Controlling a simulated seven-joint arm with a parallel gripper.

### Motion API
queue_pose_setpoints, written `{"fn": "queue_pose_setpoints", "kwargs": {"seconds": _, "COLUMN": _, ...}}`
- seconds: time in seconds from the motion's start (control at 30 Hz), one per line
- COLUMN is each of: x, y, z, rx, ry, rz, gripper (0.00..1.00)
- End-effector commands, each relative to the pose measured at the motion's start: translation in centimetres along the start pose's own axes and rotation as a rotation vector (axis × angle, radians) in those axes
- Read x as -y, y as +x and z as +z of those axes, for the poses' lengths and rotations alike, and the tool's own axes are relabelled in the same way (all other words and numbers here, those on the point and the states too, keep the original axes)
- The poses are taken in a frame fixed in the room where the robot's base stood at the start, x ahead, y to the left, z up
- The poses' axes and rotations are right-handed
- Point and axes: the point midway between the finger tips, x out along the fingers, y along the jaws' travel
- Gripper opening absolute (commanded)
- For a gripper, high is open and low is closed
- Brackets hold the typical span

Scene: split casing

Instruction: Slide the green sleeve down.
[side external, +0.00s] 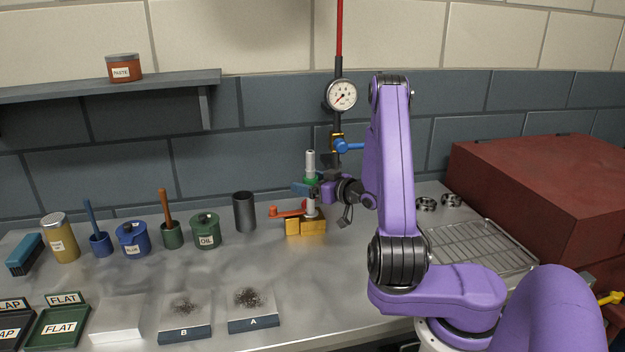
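The green sleeve (311,181) shows as a small green band around the lower part of an upright silver shaft (310,162). My gripper (305,188) reaches in from the right at the height of the green band and just below it. Its fingers overlap the sleeve in this view, and part of the sleeve is hidden behind them. It is too small to tell whether they touch or grip it. Below, a grey post (310,206) rises from a yellow-orange block (306,227) with a red-orange lever (288,212) at its left.
A dark grey cylinder (244,212) stands left of the block. A blue-handled valve (349,146) and a gauge (342,95) hang on a pipe behind. A wire rack (480,247) and red box (550,190) are at the right. The bench in front of the block is clear.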

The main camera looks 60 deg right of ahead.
Motion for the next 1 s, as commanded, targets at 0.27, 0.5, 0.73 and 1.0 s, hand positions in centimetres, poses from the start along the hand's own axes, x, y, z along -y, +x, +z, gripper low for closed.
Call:
{"fn": "queue_pose_setpoints", "kwargs": {"seconds": 0.27, "x": 0.0, "y": 0.0, "z": 0.0, "rx": 0.0, "ry": 0.0, "rz": 0.0, "gripper": 1.0}}
{"fn": "queue_pose_setpoints", "kwargs": {"seconds": 0.5, "x": 0.0, "y": 0.0, "z": 0.0, "rx": 0.0, "ry": 0.0, "rz": 0.001, "gripper": 1.0}}
{"fn": "queue_pose_setpoints", "kwargs": {"seconds": 0.73, "x": -0.2, "y": -1.0, "z": 0.1, "rx": 0.0, "ry": 0.001, "rz": 0.004, "gripper": 1.0}}
{"fn": "queue_pose_setpoints", "kwargs": {"seconds": 1.0, "x": -0.1, "y": -2.8, "z": 0.4, "rx": 0.0, "ry": 0.002, "rz": 0.003, "gripper": 1.0}}
